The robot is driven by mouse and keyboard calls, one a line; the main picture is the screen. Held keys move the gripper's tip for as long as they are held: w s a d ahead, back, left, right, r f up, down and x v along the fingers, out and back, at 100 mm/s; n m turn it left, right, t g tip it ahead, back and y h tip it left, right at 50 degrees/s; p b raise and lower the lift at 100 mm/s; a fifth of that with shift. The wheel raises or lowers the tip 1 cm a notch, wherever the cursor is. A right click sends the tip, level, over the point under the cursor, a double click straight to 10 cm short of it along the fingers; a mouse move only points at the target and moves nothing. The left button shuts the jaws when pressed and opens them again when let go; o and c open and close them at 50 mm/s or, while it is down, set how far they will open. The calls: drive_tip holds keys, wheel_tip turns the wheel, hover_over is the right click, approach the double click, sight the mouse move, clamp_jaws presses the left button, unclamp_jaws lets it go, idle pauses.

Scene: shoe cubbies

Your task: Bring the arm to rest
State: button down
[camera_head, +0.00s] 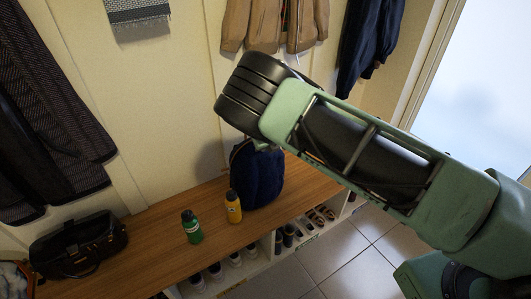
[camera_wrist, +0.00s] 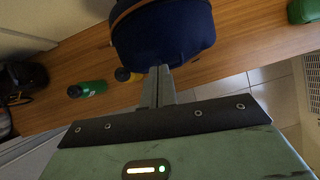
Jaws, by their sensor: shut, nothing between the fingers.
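My gripper (camera_wrist: 160,72) shows in the wrist view with its two fingers together and nothing between them. Its fingertips point toward the dark blue backpack (camera_wrist: 165,35); I cannot tell the exact gap. In the head view my green and black arm reaches from the lower right up to the middle, in front of the wall. There the gripper is mostly hidden behind the arm, above the blue backpack (camera_head: 257,180) on the wooden bench top (camera_head: 155,245).
A green bottle (camera_head: 191,227) and a yellow bottle (camera_head: 233,207) stand on the bench left of the backpack. A black handbag (camera_head: 78,246) is at the left end. Shoes (camera_head: 320,217) fill cubbies below. Jackets (camera_head: 270,25) hang behind. Tiled floor (camera_head: 350,255) is clear at right.

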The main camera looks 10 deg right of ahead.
drive_tip(key=s+a+r+m+t, duration=0.1)
drive_tip(key=s+r+m, duration=0.2)
drive_tip(key=r+m, duration=0.35)
drive_tip(key=s+r+m, duration=0.3)
drive_tip(key=r+m, duration=0.2)
drive_tip(key=r, duration=0.2)
drive_tip(key=s+r+m+g, duration=0.2)
drive_tip(key=s+r+m, duration=0.2)
drive_tip(key=s, duration=0.9)
drive_tip(key=s+a+r+m+g, duration=0.1)
drive_tip(key=s+r+m, duration=0.3)
drive_tip(key=s+m, duration=0.4)
drive_tip(key=s+a+r+m+g, duration=0.1)
drive_tip(key=s+r+m+g, duration=0.3)
drive_tip(key=s, duration=1.5)
drive_tip(key=r+m, duration=0.1)
drive_tip(key=m, duration=0.2)
drive_tip(key=shift+s+a+b, duration=0.15)
drive_tip(key=shift+s+b, duration=0.15)
drive_tip(key=shift+b, duration=0.1)
drive_tip(key=shift+r, duration=0.1)
